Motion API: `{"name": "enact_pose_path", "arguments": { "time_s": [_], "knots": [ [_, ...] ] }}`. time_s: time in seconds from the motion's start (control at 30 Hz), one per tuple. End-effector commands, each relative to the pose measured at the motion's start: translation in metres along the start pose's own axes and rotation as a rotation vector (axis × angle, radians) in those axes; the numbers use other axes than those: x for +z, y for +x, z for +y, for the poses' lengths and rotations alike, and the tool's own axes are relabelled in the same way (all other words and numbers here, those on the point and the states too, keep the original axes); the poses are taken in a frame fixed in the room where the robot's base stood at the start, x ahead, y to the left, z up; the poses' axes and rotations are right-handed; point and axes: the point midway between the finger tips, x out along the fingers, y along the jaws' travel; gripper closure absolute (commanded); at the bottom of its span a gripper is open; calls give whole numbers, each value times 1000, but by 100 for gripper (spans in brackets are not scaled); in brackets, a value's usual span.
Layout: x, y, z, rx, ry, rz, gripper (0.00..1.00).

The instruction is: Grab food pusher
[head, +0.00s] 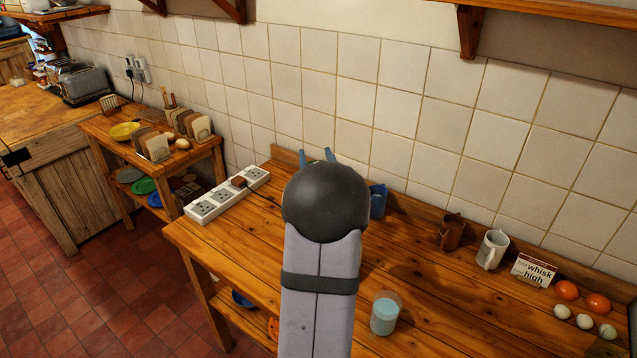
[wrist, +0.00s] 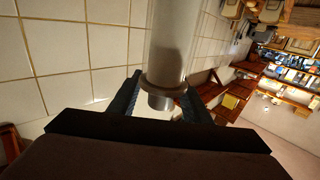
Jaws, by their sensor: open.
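In the wrist view, a clear, smoky cylinder (wrist: 174,45) with a flange and a short stub at its near end looks like the food pusher. My gripper (wrist: 161,82) is open, with one dark finger on each side of the flanged end. I cannot tell whether either finger touches it. In the head view, my arm hides most of the gripper and the pusher.
A blue mug (head: 378,201) stands close right of my arm. A pale blue tumbler (head: 385,314) is on the wooden counter (head: 440,280). A power strip (head: 228,194) lies left. A brown jug (head: 452,232), white mug (head: 492,249), sign (head: 534,270) and several eggs (head: 567,290) line the right.

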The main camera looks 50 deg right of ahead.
Motion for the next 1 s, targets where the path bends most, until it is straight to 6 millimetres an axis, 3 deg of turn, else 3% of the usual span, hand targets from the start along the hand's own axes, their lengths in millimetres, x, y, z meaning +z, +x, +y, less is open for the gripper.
{"name": "enact_pose_path", "arguments": {
  "time_s": [0.07,0.2,0.27,0.67,1.0],
  "knots": [
    [0,0,0,0,0,0,56],
    [0,0,0,0,0,0,89],
    [0,0,0,0,0,0,100],
    [-3,0,0,0,0,2,100],
    [-28,0,0,-1,-2,6,100]
  ]
}}
